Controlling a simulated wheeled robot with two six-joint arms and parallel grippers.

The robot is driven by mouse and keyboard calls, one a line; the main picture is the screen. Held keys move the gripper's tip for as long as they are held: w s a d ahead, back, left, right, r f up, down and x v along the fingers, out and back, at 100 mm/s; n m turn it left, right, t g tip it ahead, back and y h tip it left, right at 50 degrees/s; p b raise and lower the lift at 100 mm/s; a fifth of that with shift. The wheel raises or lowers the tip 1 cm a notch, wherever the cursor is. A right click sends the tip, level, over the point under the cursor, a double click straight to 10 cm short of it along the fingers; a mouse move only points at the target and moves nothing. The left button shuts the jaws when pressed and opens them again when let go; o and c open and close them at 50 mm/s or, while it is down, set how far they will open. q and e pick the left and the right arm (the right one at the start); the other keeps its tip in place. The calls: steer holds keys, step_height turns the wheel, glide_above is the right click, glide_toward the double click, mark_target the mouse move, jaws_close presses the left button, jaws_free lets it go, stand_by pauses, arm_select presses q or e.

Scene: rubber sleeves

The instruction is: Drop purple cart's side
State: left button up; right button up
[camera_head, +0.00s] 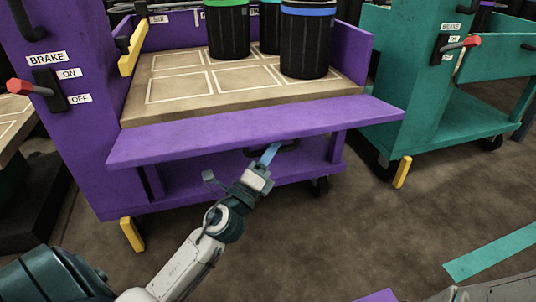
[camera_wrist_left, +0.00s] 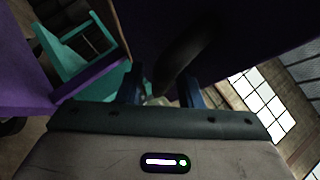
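The purple cart (camera_head: 75,140) stands at the left and middle of the head view. Its purple side panel (camera_head: 250,131) sticks outward below the edge of the tan deck (camera_head: 150,110), looking close to level. A dark handle (camera_head: 287,149) shows under the panel; in the wrist view a dark curved bar (camera_wrist_left: 187,52) looks like this handle. My left gripper (camera_head: 268,154) is beneath the panel, beside the handle. Its blue fingers (camera_wrist_left: 162,92) are apart, with the bar in front of and partly between them; I cannot tell whether they touch. My right gripper is out of view.
Black bins (camera_head: 307,45) with coloured rims stand on the deck. A red-tipped brake lever (camera_head: 35,90) is on the left post. A teal cart (camera_head: 420,120) stands at the right. Yellow feet (camera_head: 132,233) reach the floor. Brown floor (camera_head: 340,235) is open in front.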

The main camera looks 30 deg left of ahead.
arm_select(q)
steer(key=b+v, duration=0.6)
steer(key=v, duration=0.4)
steer(key=shift+s+f, duration=0.2)
steer(key=shift+s, duration=0.15)
